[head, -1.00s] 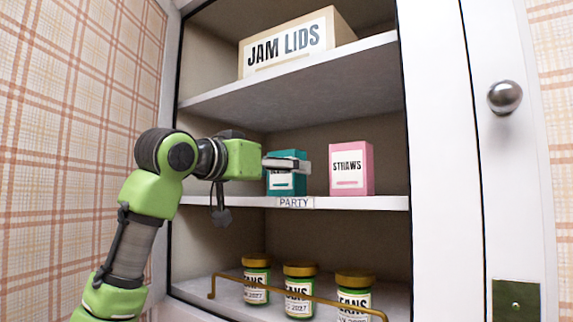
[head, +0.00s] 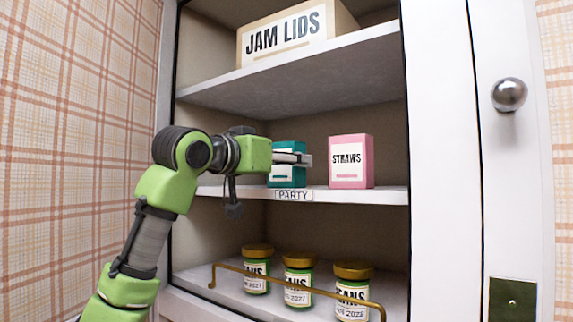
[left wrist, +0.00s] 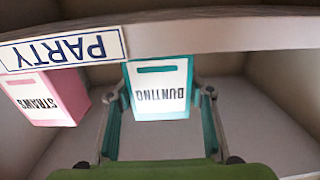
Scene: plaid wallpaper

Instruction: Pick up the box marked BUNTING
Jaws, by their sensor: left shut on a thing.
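The box marked BUNTING (head: 287,176) is teal with a white label and stands on the middle shelf, left of the pink box. In the head view my gripper hides part of its front. My left gripper (head: 304,159) reaches in from the left and is shut on this box. In the left wrist view, which is upside down, the BUNTING box (left wrist: 160,68) sits between the two fingers of my left gripper (left wrist: 160,92). I cannot tell whether the box is clear of the shelf. My right gripper is not in view.
A pink STRAWS box (head: 351,170) stands close to the right. A PARTY label (head: 293,195) is on the shelf edge. A JAM LIDS box (head: 290,37) is on the shelf above. Jars (head: 298,278) stand below behind a brass rail (head: 225,290). A door with a knob (head: 509,95) is at right.

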